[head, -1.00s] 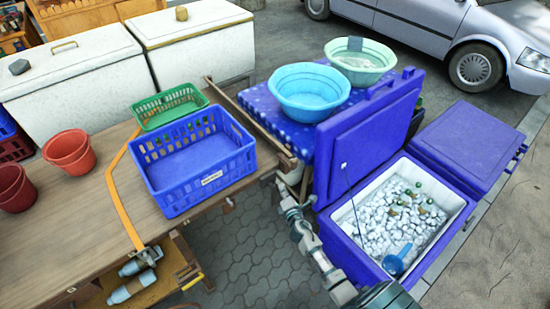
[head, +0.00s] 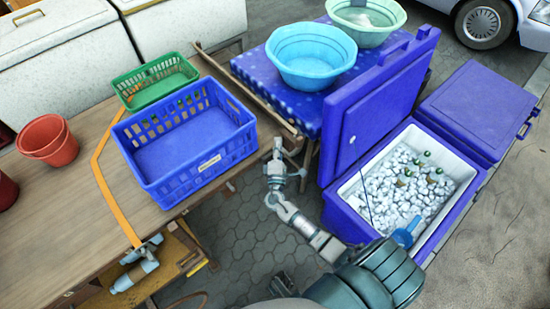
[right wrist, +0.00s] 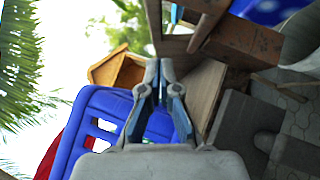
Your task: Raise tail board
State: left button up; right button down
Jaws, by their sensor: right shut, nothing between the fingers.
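The wooden bed (head: 75,215) carries the crates, and a narrow wooden board (head: 248,95) runs along its right end; I take this to be the tail board, though its lower part is largely hidden. My right gripper (head: 277,145) is shut and empty, pointing up close beside the near end of that board. In the right wrist view its fingers (right wrist: 156,65) are together, with wooden pieces (right wrist: 245,42) just beyond and to the right. I cannot tell whether they touch the wood. My left gripper is not in view.
A blue crate (head: 185,140), a green basket (head: 155,82) and a red bucket (head: 48,140) stand on the bed. A blue cooler (head: 345,212) of ice stands right of my arm, its lid upright. Basins (head: 310,55) sit on a table behind. Paving (head: 235,225) lies between.

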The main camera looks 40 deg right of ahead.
aim_at(290, 128)
jog(key=d, duration=0.1)
jog(key=d+r, duration=0.1)
jog(key=d, duration=0.1)
jog(key=shift+w+r+p, duration=0.3)
jog(key=shift+p, duration=0.05)
jog(key=shift+d+r, duration=0.3)
jog(key=shift+d, duration=0.15)
jog(key=shift+w+d+r+m+g+p, duration=0.1)
jog(key=shift+d+r+m+g+p, duration=0.3)
jog(key=shift+d+m+g+p, duration=0.4)
jog(key=r+m+y+p, duration=0.1)
jog(key=p, duration=0.1)
jog(key=shift+r+g+p, duration=0.1)
jog(key=shift+g+p, duration=0.2)
jog(key=shift+p, duration=0.05)
jog(key=shift+w+d, duration=0.1)
jog(key=shift+d, duration=0.5)
jog(key=shift+d+m, duration=0.3)
jog(key=shift+d, duration=0.15)
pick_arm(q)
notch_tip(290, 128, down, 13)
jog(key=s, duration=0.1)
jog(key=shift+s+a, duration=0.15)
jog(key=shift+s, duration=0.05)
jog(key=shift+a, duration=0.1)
pick_arm(e)
jog(key=shift+a, duration=0.1)
